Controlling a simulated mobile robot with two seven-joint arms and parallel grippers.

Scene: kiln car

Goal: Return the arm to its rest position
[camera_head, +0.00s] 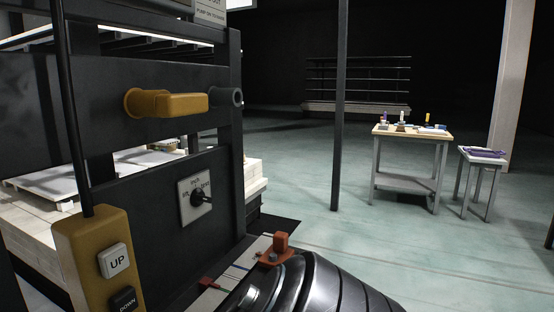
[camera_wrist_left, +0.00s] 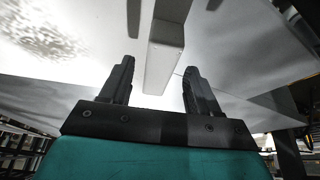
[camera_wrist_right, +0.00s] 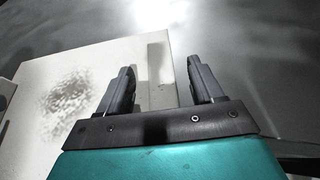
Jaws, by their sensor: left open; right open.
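My left gripper (camera_wrist_left: 158,88) shows in the left wrist view with its two dark fingers apart. A pale rectangular post or bar (camera_wrist_left: 165,52) stands beyond and between the fingertips; I cannot tell whether it touches them. My right gripper (camera_wrist_right: 160,85) shows in the right wrist view with its fingers apart and nothing held. A pale board with a speckled dark patch (camera_wrist_right: 62,95) lies beyond its left finger. Neither gripper shows in the head view.
In the head view a dark frame carries a yellow handle (camera_head: 168,103), a rotary switch (camera_head: 196,198) and an UP/DOWN pendant (camera_head: 92,262). Pale blocks (camera_head: 30,245) stand behind it. A workbench (camera_head: 412,134) and small table (camera_head: 483,156) stand right, past a post (camera_head: 339,110). Floor between is clear.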

